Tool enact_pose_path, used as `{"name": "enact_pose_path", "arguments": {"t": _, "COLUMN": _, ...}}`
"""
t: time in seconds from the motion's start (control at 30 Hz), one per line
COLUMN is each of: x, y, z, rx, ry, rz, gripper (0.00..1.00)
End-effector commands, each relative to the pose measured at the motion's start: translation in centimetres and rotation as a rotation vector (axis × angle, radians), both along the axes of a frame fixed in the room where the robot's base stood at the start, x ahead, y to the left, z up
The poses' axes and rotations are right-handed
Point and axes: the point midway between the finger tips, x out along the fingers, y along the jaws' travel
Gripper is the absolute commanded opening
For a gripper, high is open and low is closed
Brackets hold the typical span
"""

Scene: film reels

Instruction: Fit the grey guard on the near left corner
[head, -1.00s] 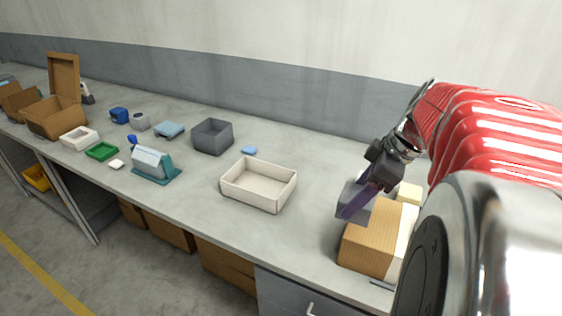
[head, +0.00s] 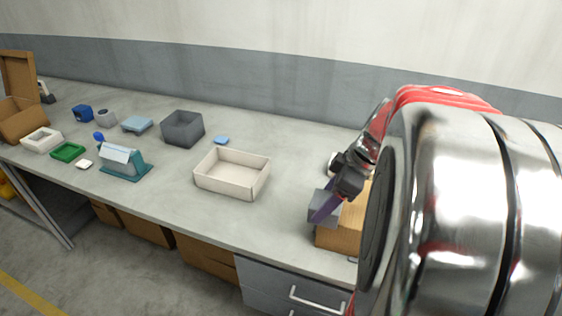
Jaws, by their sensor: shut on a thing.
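My gripper (head: 325,208), with a dark body and a purple finger, is shut on the grey guard (head: 316,204). The guard is partly hidden behind the purple finger. It shows at the upper left of a brown box (head: 338,238) standing near the bench's front edge. In this view I cannot tell whether the guard touches the box or hangs just off its corner. My own arm hides the right part of the box.
An open cream tray (head: 232,188) stands left of the box, with bare bench between. Further left are a dark grey bin (head: 182,129), a small blue block (head: 221,140), a teal stand (head: 125,168) and a green tray (head: 68,152). The grey wall runs behind.

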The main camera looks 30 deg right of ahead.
Motion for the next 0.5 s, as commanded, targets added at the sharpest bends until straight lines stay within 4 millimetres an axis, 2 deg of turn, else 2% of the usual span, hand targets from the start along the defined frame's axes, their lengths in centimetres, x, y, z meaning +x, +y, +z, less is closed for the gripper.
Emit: {"name": "enact_pose_path", "arguments": {"t": 0.5, "x": 0.01, "y": -0.05, "z": -0.62, "rx": -0.001, "ry": -0.001, "rz": -0.002, "gripper": 0.32}}
